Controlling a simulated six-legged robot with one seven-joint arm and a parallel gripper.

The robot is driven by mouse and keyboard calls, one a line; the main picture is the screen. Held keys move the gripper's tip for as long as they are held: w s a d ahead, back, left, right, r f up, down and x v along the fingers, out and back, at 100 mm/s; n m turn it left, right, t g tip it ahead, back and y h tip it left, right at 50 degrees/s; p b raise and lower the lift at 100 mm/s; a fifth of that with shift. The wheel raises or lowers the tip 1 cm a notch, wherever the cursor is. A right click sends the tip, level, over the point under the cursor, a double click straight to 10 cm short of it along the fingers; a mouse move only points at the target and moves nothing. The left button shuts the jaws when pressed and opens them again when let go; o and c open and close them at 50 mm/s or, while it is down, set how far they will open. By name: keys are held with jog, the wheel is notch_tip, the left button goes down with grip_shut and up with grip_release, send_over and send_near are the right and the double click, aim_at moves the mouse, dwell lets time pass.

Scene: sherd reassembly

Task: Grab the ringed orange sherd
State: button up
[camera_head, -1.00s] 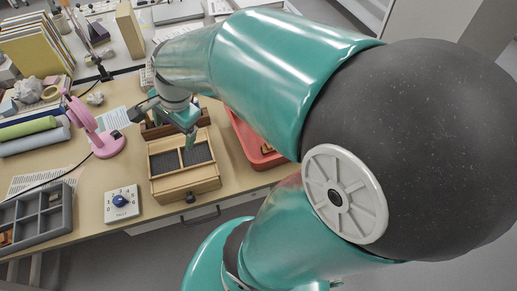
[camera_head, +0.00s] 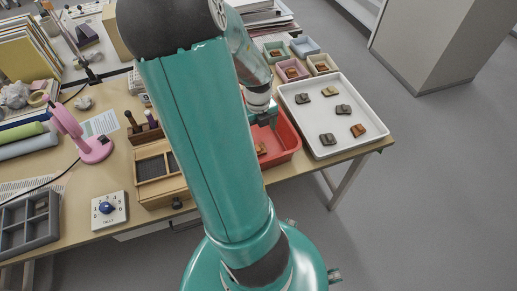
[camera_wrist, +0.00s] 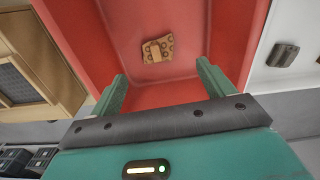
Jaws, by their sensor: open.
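The orange sherd with dark ring marks (camera_wrist: 158,49) lies flat on the floor of the red bin (camera_wrist: 210,97) in the wrist view. A paler strip crosses its middle. In the head view, a small orange piece (camera_head: 262,149) shows in the red bin (camera_head: 288,142), partly hidden by my arm. My gripper (camera_wrist: 161,72) is open and empty above the bin. The sherd appears beyond the fingertips, between their lines, and apart from them. In the head view my gripper (camera_head: 264,118) is over the bin's back part, its fingers mostly hidden.
A white tray (camera_head: 312,117) with several sherds stands right of the bin. Small coloured boxes (camera_head: 303,46) hold pieces behind it. A wooden divided box (camera_head: 150,167) stands left of the bin, with a dial box (camera_head: 109,209) and pink stand (camera_head: 94,150) farther left.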

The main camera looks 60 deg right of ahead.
aim_at(258, 146)
jog(key=f, duration=0.8)
jog(key=shift+w+f, duration=0.2)
jog(key=shift+f, duration=0.15)
jog(key=c, duration=1.1)
